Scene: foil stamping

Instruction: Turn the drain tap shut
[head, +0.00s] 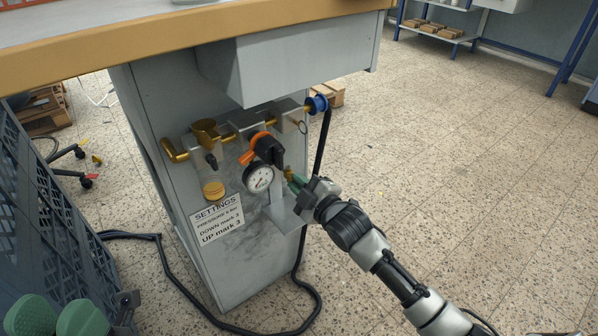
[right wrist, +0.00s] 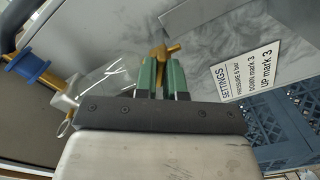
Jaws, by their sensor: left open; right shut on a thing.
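The drain tap is a small brass piece (head: 288,172) low on the air unit, to the right of the pressure gauge (head: 259,178). My right gripper (head: 297,183) reaches it from the lower right, with its green fingers shut on it. In the right wrist view the brass tap (right wrist: 158,54) shows at the tips of the green fingers (right wrist: 162,76), with a brass arm sticking out to the right. The part between the fingers is hidden. My left gripper (head: 56,316) is open and empty at the bottom left, its green pads apart.
An orange and black valve handle (head: 264,146) sits just above the gauge. A blue fitting (head: 318,103) with a black hose is at the right. A settings sign (head: 217,220) is on the grey cabinet. A blue-grey crate (head: 55,215) stands at the left. Open floor lies right.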

